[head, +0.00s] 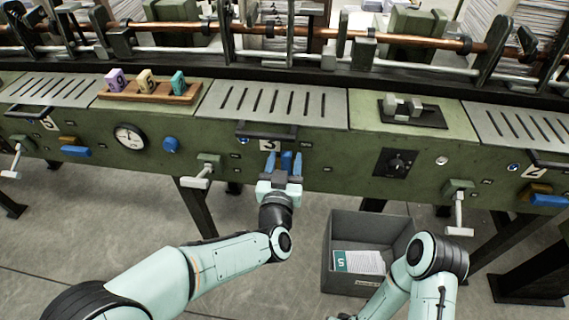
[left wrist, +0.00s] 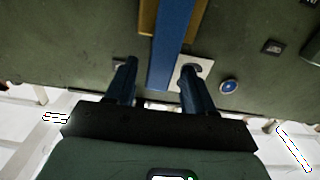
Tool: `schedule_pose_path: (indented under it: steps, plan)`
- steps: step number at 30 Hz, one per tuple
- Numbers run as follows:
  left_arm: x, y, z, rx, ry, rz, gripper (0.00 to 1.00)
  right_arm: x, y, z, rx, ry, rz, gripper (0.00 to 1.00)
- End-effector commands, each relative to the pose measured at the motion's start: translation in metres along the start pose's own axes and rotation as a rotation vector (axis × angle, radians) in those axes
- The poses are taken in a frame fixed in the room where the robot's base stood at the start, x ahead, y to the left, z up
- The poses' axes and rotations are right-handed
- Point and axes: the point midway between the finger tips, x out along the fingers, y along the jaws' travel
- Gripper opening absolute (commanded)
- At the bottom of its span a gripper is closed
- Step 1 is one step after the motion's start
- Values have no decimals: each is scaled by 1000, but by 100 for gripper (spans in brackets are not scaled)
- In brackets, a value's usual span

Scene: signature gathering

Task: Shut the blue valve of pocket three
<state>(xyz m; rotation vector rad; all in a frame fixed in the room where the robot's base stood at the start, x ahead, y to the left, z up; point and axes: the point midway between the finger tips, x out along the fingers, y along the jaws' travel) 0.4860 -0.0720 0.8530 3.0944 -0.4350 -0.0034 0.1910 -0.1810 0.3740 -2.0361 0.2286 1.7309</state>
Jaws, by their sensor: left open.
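The pocket three plate (head: 269,145) is on the green machine front, under a slotted grey panel. Below it is the blue valve handle (head: 287,161), which also shows in the left wrist view (left wrist: 172,45) as a long blue bar with a brass-coloured part beside it. The handle stands upright in the head view. My left gripper (head: 284,163) is open, with one blue finger on each side of the handle. The gaps on both sides show in the left wrist view, so it is not gripped. My right arm is at the lower right; its gripper is out of the picture.
A grey bin (head: 372,225) with a green-and-white paper stands below right of the gripper. White-handled levers (head: 203,175) and (head: 459,210) stick out on either side. Another blue handle (head: 76,151) lies level under pocket five. A dial (head: 130,136) is at left.

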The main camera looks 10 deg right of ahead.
Motion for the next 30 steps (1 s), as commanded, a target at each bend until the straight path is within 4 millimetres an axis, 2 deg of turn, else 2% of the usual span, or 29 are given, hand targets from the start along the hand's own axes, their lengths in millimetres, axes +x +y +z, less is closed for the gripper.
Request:
schedule_pose_path:
  steps: [4,7,15,21,25,30]
  plan:
    - [-8,0,-1,1,-1,1,53,-2,-2,-2,-2,7,-3,43]
    - [-23,1,-1,1,-2,3,53,-6,-5,-6,-5,20,-9,43]
    - [-84,0,-2,1,-1,3,53,-18,-18,-22,-18,72,-32,43]
    - [-119,0,-1,0,0,1,53,-23,-21,-19,-21,65,-36,43]
    - [-130,0,-1,0,0,1,53,-24,-21,-16,-21,56,-37,43]
    - [-134,0,0,-1,0,0,53,-24,-21,-15,-21,53,-36,43]
